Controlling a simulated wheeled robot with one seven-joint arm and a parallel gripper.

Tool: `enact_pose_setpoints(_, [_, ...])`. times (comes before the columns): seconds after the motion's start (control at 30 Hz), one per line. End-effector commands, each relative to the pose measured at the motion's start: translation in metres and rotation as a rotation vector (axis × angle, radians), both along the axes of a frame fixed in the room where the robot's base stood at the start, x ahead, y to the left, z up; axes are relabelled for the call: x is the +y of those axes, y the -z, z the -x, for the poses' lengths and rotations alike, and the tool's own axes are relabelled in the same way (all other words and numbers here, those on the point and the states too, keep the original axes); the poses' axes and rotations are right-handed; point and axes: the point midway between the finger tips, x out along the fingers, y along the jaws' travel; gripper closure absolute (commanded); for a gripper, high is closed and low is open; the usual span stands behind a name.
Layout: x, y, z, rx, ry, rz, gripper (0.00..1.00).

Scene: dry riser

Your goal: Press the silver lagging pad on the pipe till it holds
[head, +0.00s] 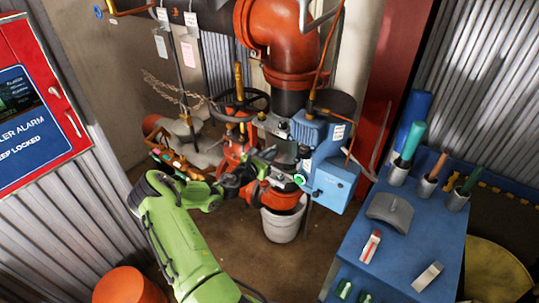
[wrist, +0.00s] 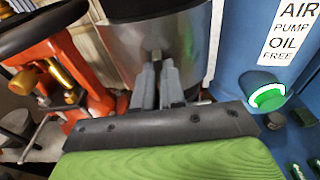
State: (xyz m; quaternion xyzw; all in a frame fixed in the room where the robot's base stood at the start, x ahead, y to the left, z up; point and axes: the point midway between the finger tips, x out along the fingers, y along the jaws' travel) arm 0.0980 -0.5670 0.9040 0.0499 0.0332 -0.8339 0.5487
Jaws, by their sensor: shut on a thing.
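The silver lagging pad (wrist: 186,62) fills the upper middle of the wrist view as a curved, shiny sheet against the upright pipe. In the head view the pad (head: 285,151) is a small grey patch on the pipe, partly behind my gripper. My gripper (wrist: 158,72) points at the pad, its two grey fingers close together on a small dark piece at the pad's face. In the head view my gripper (head: 266,157) reaches in from the left at the pipe. The pad's back and its contact with the pipe are hidden.
A blue air compressor (head: 330,165) with a green button (wrist: 268,97) stands close on the right. A red valve with a black handwheel (head: 240,103) is close on the left. A white bucket (head: 283,222) stands below. A blue bench (head: 400,240) with tools is at the right.

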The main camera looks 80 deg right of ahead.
Motion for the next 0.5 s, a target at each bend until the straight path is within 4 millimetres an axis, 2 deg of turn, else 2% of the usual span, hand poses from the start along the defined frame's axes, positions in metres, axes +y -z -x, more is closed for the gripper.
enact_pose_setpoints(0.2, [-0.0006,-0.0015,0.0005,0.001,0.000,0.004,1.00])
enact_pose_setpoints(0.23, [-0.0007,-0.0016,0.0005,0.001,0.000,0.004,0.89])
enact_pose_setpoints(0.4, [-0.0005,-0.0013,0.0004,0.000,0.000,0.003,0.62])
enact_pose_setpoints(0.5, [-0.0004,-0.0010,0.0003,0.000,0.000,0.002,0.60])
